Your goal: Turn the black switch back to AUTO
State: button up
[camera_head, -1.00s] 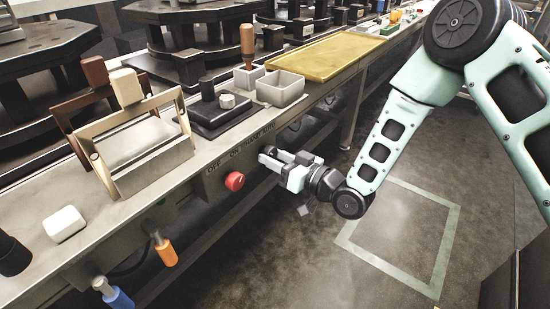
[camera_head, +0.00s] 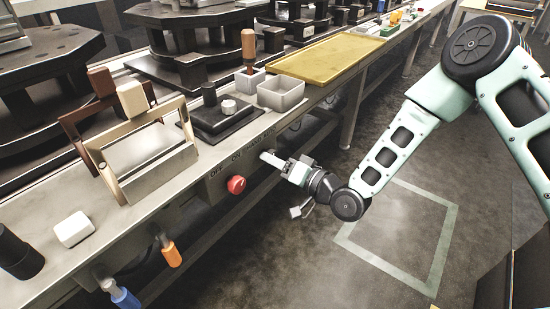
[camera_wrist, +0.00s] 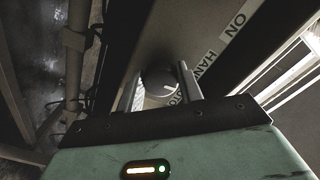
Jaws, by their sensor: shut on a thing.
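The black switch (camera_wrist: 160,82) is a round dark knob with a short white pointer mark, seen in the wrist view between the two fingers of my gripper (camera_wrist: 162,88). The fingers are shut on it from both sides. Beside it the panel reads HAND, partly covered, and the tail of AUTO shows by the right finger. Which label the mark points at I cannot tell. In the head view my gripper (camera_head: 268,157) reaches the front panel of the conveyor, and its fingers hide the switch.
A red knob (camera_head: 236,185) sits on the same panel, left of my gripper, below OFF and ON lettering. Orange (camera_head: 171,255) and blue (camera_head: 124,298) handles hang at lower left. Grey bins (camera_head: 281,92) and a yellow tray (camera_head: 325,58) lie on the conveyor edge above. The floor to the right is free.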

jog(key=m+p, duration=0.1)
jog(key=m, duration=0.7)
jog(key=shift+s+r+m+p, duration=0.1)
jog(key=shift+r+m+p, duration=0.05)
jog(key=shift+m+p, duration=0.25)
dwell(0.4)
jog(key=o, duration=1)
jog(key=p+v, duration=0.1)
jog(key=v, duration=1.6)
jog(key=shift+s+d, duration=0.15)
